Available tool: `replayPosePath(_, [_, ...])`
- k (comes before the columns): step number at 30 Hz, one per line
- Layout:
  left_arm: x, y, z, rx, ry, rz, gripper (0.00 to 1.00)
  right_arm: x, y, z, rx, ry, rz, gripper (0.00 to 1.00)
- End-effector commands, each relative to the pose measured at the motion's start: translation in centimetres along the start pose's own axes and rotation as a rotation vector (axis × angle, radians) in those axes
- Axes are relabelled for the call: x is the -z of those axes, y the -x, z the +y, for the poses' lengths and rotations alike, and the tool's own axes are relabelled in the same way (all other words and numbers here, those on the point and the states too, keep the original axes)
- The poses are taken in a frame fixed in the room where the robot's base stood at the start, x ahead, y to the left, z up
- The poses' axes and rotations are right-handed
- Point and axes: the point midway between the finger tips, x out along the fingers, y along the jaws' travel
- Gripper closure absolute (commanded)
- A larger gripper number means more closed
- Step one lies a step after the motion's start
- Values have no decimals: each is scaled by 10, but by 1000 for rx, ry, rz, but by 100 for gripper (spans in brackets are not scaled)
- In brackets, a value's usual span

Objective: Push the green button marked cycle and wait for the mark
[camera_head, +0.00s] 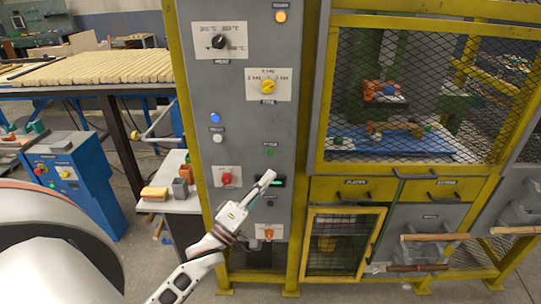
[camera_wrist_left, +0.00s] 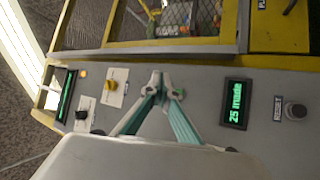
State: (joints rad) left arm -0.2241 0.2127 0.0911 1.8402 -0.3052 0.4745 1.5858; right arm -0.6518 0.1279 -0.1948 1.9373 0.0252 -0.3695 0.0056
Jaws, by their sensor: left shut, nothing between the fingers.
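The green button (camera_head: 270,153) sits on the grey panel, under a small label too small to read surely. In the left wrist view the green button (camera_wrist_left: 180,92) shows just beside the fingertips, partly hidden by one finger. My left gripper (camera_head: 268,176) is shut and empty, its tips a little below the button in the head view. In the wrist view the gripper's tips (camera_wrist_left: 164,84) point at the panel; I cannot tell whether they touch it. A display (camera_head: 279,182) below the button is partly covered by the gripper; in the wrist view the display (camera_wrist_left: 235,104) reads "25 made". My right gripper is out of view.
The panel also bears a red button (camera_head: 226,178), a blue light (camera_head: 215,118), a white button (camera_head: 217,138), a black knob (camera_head: 219,41), a yellow knob (camera_head: 268,87) and an orange switch (camera_head: 268,233). A yellow-framed mesh guard (camera_head: 420,90) stands to the right.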

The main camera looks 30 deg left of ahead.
Motion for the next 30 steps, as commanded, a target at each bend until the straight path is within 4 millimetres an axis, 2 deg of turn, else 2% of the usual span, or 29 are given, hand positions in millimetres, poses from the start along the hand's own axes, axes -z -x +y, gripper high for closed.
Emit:
replayPosePath(7, [16, -22, -19, -2, -4, 0, 100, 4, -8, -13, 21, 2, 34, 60])
replayPosePath(15, [33, -45, -33, 0, -3, 0, 100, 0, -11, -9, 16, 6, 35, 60])
replayPosePath(21, [38, -52, -38, 0, -1, 1, 100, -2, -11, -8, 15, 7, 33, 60])
replayPosePath(30, [39, -54, -39, 0, -1, 1, 100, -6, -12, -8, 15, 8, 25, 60])
